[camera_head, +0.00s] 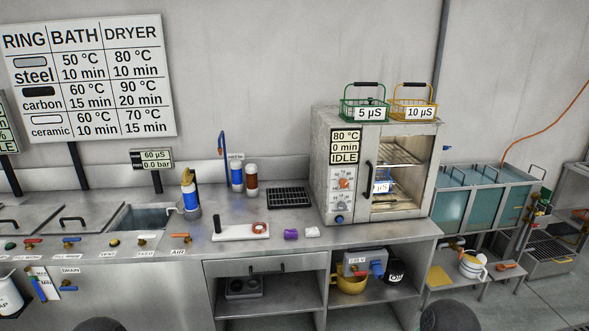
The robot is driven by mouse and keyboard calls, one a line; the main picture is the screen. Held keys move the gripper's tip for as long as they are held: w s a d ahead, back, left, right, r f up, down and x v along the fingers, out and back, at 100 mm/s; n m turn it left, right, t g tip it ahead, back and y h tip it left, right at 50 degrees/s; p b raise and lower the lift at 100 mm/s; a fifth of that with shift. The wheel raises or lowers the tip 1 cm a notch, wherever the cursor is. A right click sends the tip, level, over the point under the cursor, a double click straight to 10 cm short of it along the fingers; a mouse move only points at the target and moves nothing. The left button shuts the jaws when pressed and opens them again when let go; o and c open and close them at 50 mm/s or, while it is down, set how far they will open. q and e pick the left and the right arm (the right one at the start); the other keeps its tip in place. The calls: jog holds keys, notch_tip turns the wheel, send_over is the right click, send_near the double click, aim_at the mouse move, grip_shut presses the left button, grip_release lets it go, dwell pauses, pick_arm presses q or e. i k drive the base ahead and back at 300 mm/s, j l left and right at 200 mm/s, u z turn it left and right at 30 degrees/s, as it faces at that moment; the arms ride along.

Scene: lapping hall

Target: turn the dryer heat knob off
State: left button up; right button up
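The dryer (323,150) is a grey metal box on the steel bench, right of centre. Its display (345,147) reads 80 °C, 0 min, IDLE. A glass door with a dark handle (368,180) appears shut; a basket with a label shows inside. Neither of my grippers is in view.
Green (349,108) and yellow (399,110) wire baskets stand on the dryer. Left of it lie a black rack (289,197), a purple piece (291,234) and a white board (241,233). The bench front before the dryer is clear. Water tanks (484,205) stand to the right.

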aim_at(344, 183)
jog(key=i+j+z, duration=0.25)
jog(key=i+z, duration=0.2)
jog(key=i+j+z, duration=0.45)
jog(key=i+j, duration=0.05)
jog(key=i, duration=0.05)
